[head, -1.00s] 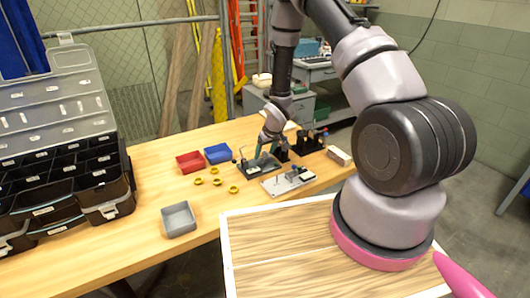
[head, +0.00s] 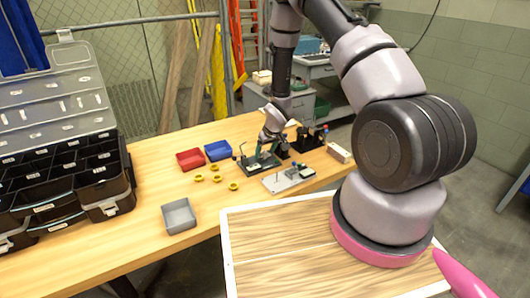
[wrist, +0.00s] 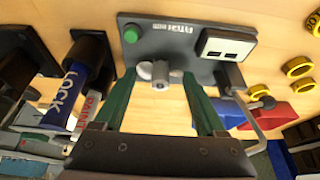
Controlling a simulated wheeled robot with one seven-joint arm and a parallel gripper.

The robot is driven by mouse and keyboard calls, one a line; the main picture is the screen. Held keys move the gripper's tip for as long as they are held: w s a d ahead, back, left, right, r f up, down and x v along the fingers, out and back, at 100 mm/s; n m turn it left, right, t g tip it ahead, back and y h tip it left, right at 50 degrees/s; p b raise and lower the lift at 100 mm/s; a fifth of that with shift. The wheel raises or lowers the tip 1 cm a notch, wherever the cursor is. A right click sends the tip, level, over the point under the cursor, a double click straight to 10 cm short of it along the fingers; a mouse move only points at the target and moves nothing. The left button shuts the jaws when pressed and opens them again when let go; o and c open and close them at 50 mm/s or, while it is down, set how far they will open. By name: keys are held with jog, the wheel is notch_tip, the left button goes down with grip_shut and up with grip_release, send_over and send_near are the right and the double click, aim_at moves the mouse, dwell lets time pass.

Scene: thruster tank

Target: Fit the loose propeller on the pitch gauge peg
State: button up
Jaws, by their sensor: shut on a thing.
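The pitch gauge (wrist: 180,38) is a dark plate with a green button and a white display, at the top of the wrist view. In the head view the gauge (head: 256,166) lies on the wooden bench under my gripper (head: 262,153). In the wrist view my gripper (wrist: 160,80) has green fingers on either side of a small grey piece with a round hub and rounded lobes, which looks like the propeller (wrist: 160,72). It is over the gauge plate's near edge. The peg is hidden; I cannot tell whether the propeller touches it.
Several yellow rings (head: 215,179), a red bin (head: 190,160), a blue bin (head: 218,151) and a grey bin (head: 179,216) sit on the bench. A light plate (head: 289,178) lies in front of the gauge.

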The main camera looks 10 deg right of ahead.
jog(key=shift+f, duration=0.4)
jog(key=o, duration=1.3)
jog(key=shift+w+a+r+v, duration=0.1)
jog(key=shift+w+v, duration=0.1)
jog(key=shift+v, duration=2.2)
jog(key=shift+w+a+r+v, duration=0.1)
jog(key=shift+w+v, duration=0.1)
jog(key=shift+v, duration=2.2)
jog(key=shift+w+a+r+v, duration=0.1)
jog(key=shift+w+v, duration=0.15)
jog(key=shift+v, duration=2.15)
